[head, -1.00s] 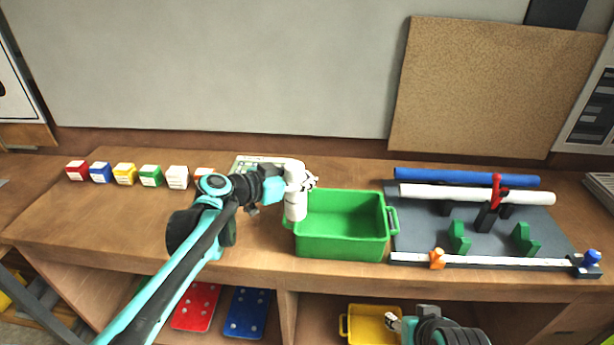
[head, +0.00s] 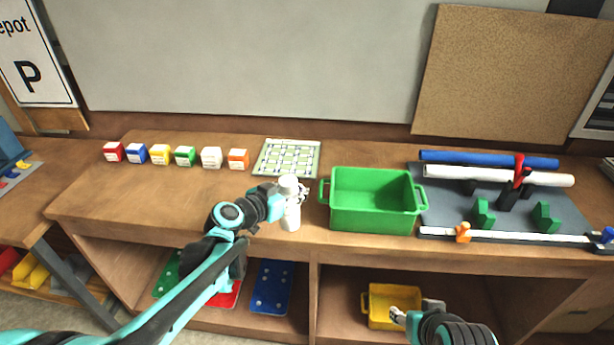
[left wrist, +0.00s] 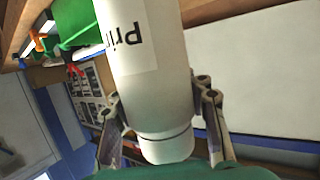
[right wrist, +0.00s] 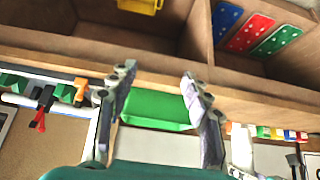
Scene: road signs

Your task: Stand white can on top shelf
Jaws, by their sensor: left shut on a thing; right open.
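The white can (head: 290,216) is a white cylinder held roughly upright by my left gripper (head: 292,192), left of the green bin and near the bench's front edge. I cannot tell whether its base touches the bench. In the left wrist view the white can (left wrist: 158,60) fills the space between the fingers of my left gripper (left wrist: 158,95), and part of a black-lettered label shows. My right gripper (head: 405,315) is open and empty in front of the lower shelf; its spread fingers show in the right wrist view (right wrist: 155,85). The bench top (head: 150,195) runs above the open lower shelf (head: 340,285).
On the bench stand a green bin (head: 372,222), several small coloured boxes (head: 160,154), a patterned green-white board (head: 287,158) and a grey rack with tubes (head: 445,205). A yellow bin (head: 390,305) and coloured plates (head: 272,287) are below. The bench's left front is clear.

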